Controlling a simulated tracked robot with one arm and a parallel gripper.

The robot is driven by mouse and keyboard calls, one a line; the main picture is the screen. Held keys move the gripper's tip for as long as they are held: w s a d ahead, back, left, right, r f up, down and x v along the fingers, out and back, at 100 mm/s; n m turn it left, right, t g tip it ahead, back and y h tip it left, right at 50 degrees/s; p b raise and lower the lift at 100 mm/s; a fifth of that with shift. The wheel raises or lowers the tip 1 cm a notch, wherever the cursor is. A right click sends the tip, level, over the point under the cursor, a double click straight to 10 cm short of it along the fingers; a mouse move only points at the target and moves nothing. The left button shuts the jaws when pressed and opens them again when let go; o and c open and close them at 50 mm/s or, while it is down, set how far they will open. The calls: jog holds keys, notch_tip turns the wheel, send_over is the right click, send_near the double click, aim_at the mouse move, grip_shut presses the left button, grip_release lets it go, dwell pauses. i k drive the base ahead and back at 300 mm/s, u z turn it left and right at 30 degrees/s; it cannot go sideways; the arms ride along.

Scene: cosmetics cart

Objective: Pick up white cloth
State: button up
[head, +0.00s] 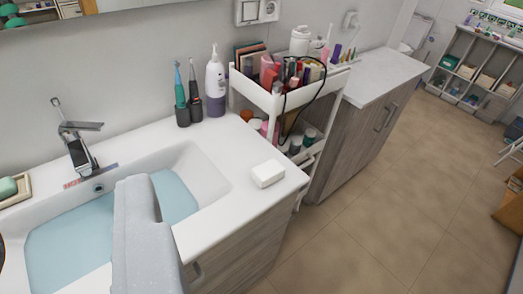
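A small white block with rounded edges (268,173) lies flat on the right part of the counter. I cannot tell whether it is a folded cloth or a bar of soap.
The sink (205,180) has a tap (78,140) behind it. Electric toothbrushes (181,100) and a pump bottle (215,82) stand at the back. A full white cart (268,101) stands right of the counter (240,150). Open tiled floor (380,225) lies to the right.

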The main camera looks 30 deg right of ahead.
aim_at(266, 174)
jog(key=z, duration=0.45)
jog(key=i, duration=0.9)
jog(key=z, duration=0.75)
